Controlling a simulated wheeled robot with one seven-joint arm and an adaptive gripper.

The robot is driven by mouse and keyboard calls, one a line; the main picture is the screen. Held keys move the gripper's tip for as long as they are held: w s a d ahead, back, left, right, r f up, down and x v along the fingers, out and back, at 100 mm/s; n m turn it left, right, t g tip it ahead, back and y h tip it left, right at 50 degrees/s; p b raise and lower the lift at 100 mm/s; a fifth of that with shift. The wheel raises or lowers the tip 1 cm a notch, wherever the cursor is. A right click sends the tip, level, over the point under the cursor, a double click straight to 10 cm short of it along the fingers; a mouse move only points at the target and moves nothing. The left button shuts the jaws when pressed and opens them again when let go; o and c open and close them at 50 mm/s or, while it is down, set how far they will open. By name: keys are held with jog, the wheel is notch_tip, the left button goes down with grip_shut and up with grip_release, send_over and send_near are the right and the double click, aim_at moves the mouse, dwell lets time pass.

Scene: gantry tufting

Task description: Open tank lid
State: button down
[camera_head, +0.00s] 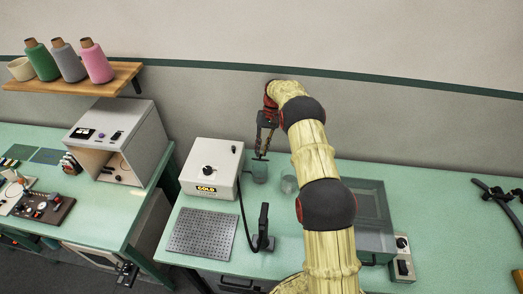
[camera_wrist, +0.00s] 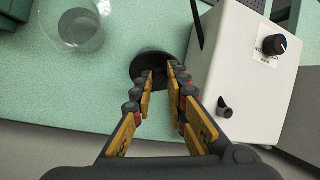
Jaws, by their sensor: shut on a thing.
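A see-through grey-green tank (camera_head: 372,200) stands on the right bench, partly hidden behind my arm. I cannot make out whether a separate lid covers it. My gripper (camera_head: 262,150) is at the back of the bench, left of the tank and apart from it, pointing down. In the wrist view my gripper (camera_wrist: 163,70) has its fingers closed in on a dark round thing (camera_wrist: 148,58) and is shut on it. In the head view a small greenish cylinder (camera_head: 260,174) shows right below the fingers. The exact grip is partly hidden by the fingers.
A clear glass (camera_head: 289,184) stands just right. A black upright handle tool (camera_head: 263,232), a perforated plate (camera_head: 202,232) and a control box (camera_head: 402,262) also stand on the bench.

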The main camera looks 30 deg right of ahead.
jog(key=c, duration=1.7)
grip_release()
jog(key=shift+c, duration=0.2)
notch_tip(320, 180, up, 10)
jog(key=shift+f, duration=0.15)
